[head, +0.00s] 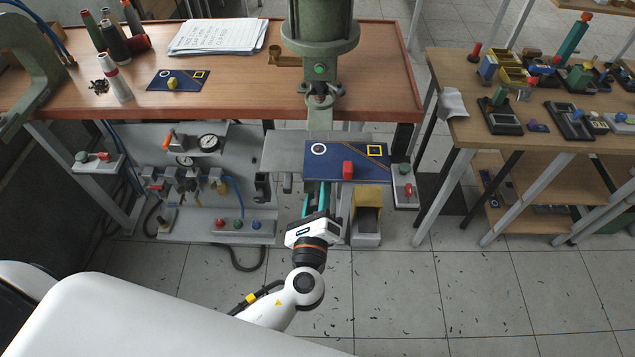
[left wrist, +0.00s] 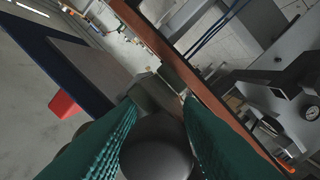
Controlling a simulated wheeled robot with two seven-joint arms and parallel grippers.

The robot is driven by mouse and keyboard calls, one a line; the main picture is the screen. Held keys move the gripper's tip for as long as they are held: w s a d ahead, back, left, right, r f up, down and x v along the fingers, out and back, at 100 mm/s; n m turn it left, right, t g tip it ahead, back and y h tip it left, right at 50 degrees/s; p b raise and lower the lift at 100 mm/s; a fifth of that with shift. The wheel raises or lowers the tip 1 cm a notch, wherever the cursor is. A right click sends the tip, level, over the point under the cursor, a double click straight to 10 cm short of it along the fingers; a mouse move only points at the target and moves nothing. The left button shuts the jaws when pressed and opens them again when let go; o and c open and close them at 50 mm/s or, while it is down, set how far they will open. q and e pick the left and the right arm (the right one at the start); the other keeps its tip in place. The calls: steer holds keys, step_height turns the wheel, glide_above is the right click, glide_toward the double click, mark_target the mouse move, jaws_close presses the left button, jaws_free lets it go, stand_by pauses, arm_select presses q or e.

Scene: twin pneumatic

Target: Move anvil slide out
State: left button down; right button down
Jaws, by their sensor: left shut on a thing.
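Under the green press (head: 320,35), a grey slide plate (head: 285,150) juts out at the table's front edge. My left gripper (head: 316,188) reaches in from below, in front of the blue plate's near edge. In the left wrist view its teal fingers (left wrist: 160,125) are closed on a dark rounded knob (left wrist: 155,158). The blue plate (left wrist: 55,62) and red block (left wrist: 63,104) show at left there. The knob is hidden in the head view. My right gripper is out of view.
A panel with gauges and valves (head: 208,143) hangs below, left of my gripper. A grey-yellow bin (head: 366,215) stands close right.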

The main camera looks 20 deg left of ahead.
arm_select(q)
steer(key=shift+s+d, duration=0.2)
steer(key=shift+s, duration=0.3)
steer(key=shift+s+r, duration=0.15)
steer(key=shift+s, duration=0.05)
steer(key=c, duration=1.4)
jaws_free()
steer(key=shift+w, duration=0.15)
steer(key=shift+o, duration=1.1)
steer(key=shift+d, duration=0.1)
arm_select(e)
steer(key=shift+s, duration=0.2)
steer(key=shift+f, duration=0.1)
